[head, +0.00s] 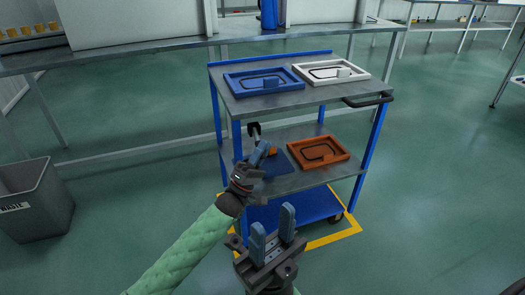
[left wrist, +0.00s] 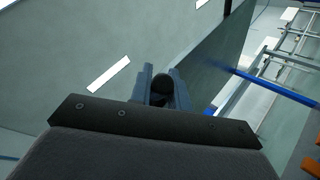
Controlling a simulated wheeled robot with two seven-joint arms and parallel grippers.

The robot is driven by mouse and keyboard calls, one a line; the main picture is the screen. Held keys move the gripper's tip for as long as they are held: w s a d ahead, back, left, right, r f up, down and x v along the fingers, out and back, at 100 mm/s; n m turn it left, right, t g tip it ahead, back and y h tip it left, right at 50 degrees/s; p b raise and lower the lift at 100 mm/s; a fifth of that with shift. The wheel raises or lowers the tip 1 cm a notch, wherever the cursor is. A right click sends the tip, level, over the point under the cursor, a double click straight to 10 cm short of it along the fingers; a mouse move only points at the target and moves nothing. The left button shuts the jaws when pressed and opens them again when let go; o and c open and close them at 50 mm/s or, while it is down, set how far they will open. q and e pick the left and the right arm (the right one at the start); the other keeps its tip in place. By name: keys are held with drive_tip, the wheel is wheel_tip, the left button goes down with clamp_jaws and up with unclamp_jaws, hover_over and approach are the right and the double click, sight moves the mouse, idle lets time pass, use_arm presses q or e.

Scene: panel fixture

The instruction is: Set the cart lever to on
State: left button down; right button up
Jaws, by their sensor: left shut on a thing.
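The cart lever (head: 254,130) stands up from the blue plate (head: 278,178) on the cart's middle shelf, with a dark end and a pale shaft above my fingers. My left gripper (head: 262,152) is shut on the lever at the plate's back left. In the left wrist view a dark rounded piece sits between the fingers of my left gripper (left wrist: 163,88). A small orange part (head: 272,153) shows beside the fingers. The lever's base is mostly hidden, and I cannot read any on or off mark. My right gripper (head: 273,232) is open and empty in front of the cart.
The cart (head: 232,188) has blue posts and a black handle (head: 368,101). An orange tray (head: 318,153) lies right of the plate. A blue tray (head: 264,81) and a white tray (head: 332,71) lie on top. A waste bin (head: 38,205) stands left; the floor between is clear.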

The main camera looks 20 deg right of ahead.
use_arm(q)
drive_tip(key=shift+w+a, duration=0.15)
drive_tip(key=shift+w, duration=0.1)
drive_tip(key=c, duration=1.4)
unclamp_jaws()
drive_tip(key=shift+f, duration=0.1)
drive_tip(key=shift+o, duration=0.4)
drive_tip(key=shift+w, duration=0.1)
drive_tip(key=v, duration=0.7)
drive_tip(key=shift+s+a+f+p, duration=0.15)
drive_tip(key=shift+s+f+p, duration=0.1)
drive_tip(key=shift+f+p, duration=0.05)
